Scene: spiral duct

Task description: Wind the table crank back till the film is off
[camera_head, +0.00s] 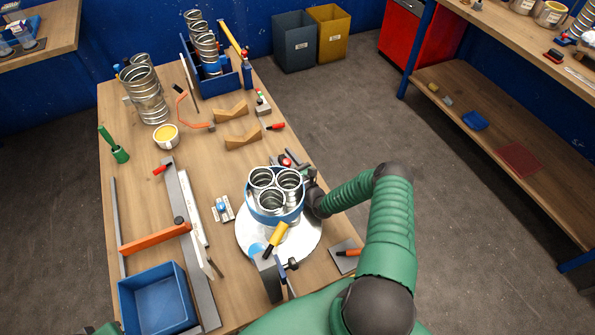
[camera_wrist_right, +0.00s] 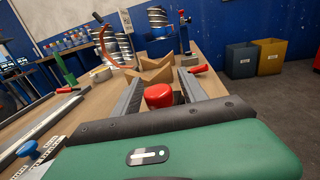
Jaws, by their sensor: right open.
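A bundle of three silver spiral ducts (camera_head: 270,201) stands upright on a round pale turntable (camera_head: 246,240). A blue band of film (camera_head: 262,217) wraps around the bundle. A red knob (camera_head: 284,160), which I take for the crank's handle, is just behind the bundle. My right gripper (camera_head: 297,167) reaches past the bundle's right side to it. In the right wrist view the red knob (camera_wrist_right: 158,96) appears between the spread fingers of my right gripper (camera_wrist_right: 160,88); I cannot tell whether they touch it. My left gripper is out of view.
A yellow-handled tool (camera_head: 276,238) is in front of the bundle. A blue tray (camera_head: 155,298) is at the front left.

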